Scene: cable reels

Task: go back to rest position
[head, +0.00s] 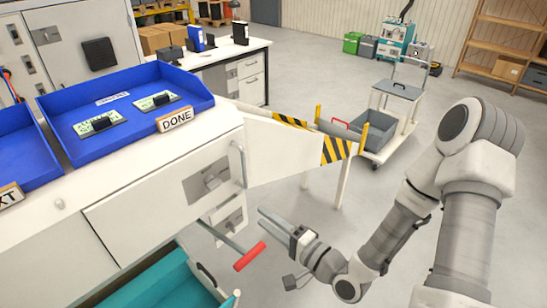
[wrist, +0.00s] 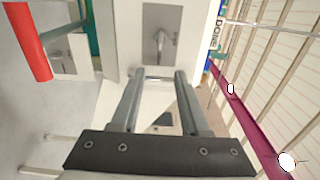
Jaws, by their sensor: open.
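My gripper (head: 268,216) is in the low middle of the head view, in front of the white cabinet. It is open and nothing shows between its fingers. In the wrist view its two grey fingers (wrist: 160,76) stand apart and point toward the cabinet front, where a grey latch plate (wrist: 160,35) shows just beyond the tips. In the head view the same latch plate (head: 207,182) is on the cabinet, left of the gripper. My arm reaches in from the right, bent at the elbow.
A red handle (head: 250,256) sticks out just below my gripper, above a teal drawer (head: 150,282). A striped barrier flap (head: 338,150) is above it. The blue DONE tray (head: 62,100) holds two green boards.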

